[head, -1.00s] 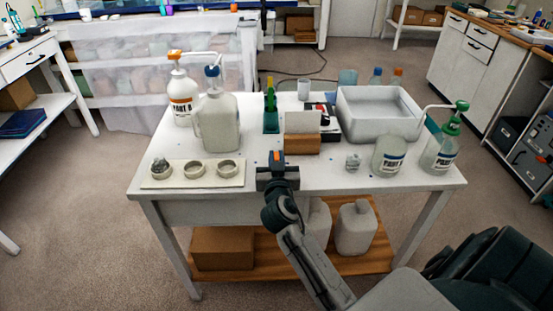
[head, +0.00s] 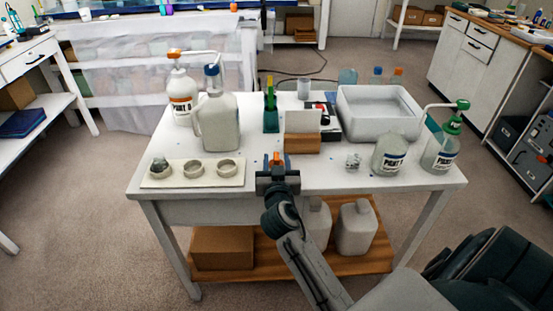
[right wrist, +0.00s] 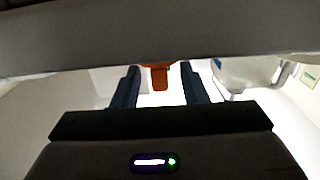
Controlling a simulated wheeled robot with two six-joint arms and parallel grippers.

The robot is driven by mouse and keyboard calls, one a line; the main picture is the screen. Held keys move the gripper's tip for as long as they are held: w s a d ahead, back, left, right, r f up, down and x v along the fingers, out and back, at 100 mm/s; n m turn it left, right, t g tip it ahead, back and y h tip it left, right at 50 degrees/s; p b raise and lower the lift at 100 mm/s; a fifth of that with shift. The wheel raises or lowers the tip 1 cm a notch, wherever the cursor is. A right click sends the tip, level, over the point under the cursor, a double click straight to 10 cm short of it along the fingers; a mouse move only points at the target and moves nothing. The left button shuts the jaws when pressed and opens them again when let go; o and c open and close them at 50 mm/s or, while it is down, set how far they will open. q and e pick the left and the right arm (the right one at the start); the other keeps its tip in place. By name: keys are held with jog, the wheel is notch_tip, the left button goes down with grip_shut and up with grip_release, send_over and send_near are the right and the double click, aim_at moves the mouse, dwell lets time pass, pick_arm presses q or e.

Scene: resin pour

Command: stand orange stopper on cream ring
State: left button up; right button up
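The orange stopper (head: 277,158) is at the front middle of the white table, just beyond my right gripper (head: 277,174). In the right wrist view, the stopper (right wrist: 159,77) shows between my two dark fingers (right wrist: 160,88), with a gap on each side. The right gripper looks open; the stopper's top is hidden in the wrist view. Three pale rings stand in a row on a cream board (head: 238,182) at the table's left: a left one (head: 160,171) with a grey lump, a middle one (head: 195,170) and a right one (head: 228,169). Which is the cream ring is unclear. My left gripper is not in view.
A jug (head: 217,122) and a pump bottle (head: 181,97) stand behind the rings. A wooden block (head: 302,144) stands just behind the stopper. A small clear cup (head: 353,161), a labelled jar (head: 389,154) and a green-topped pump bottle (head: 440,150) are at the right.

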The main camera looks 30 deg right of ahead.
jog(key=b+v, duration=0.2)
jog(key=v, duration=0.7)
notch_tip(320, 180, up, 5)
jog(key=p, duration=0.4)
jog(key=shift+s, duration=0.1)
